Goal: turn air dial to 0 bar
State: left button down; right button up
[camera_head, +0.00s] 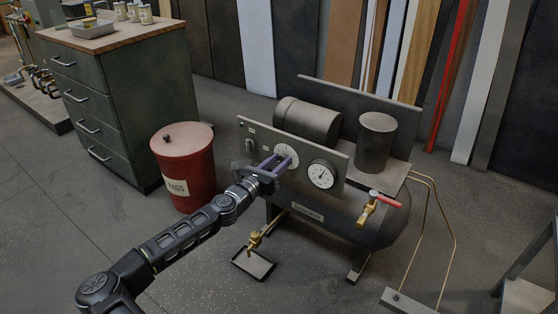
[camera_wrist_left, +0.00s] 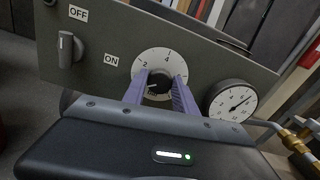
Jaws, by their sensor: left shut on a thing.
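The air dial (camera_wrist_left: 160,76) is a black knob on a white round scale with numbers, on the grey panel (camera_wrist_left: 110,45) of the compressor. In the left wrist view the scale shows 2, 4 and another number at the right; its lower part is hidden by my gripper. My left gripper (camera_wrist_left: 160,88) has its two purple fingers on either side of the knob and is shut on it. In the head view the left gripper (camera_head: 274,163) reaches the dial's white plate (camera_head: 287,154) from the left front. My right gripper is in neither view.
A round pressure gauge (camera_head: 321,175) sits right of the dial, and an ON/OFF switch (camera_wrist_left: 67,48) sits left. A red-handled brass valve (camera_head: 372,203) is at the right. A red rags bin (camera_head: 184,170) and a drawer cabinet (camera_head: 115,110) stand at the left.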

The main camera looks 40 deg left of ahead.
pick_arm(q)
jog(key=shift+n+p, duration=0.55)
jog(key=shift+n, duration=0.65)
jog(key=shift+f, duration=0.1)
jog(key=c, duration=1)
grip_release()
jog(key=s+p, duration=0.2)
jog(key=s, duration=0.5)
jog(key=shift+s, duration=0.4)
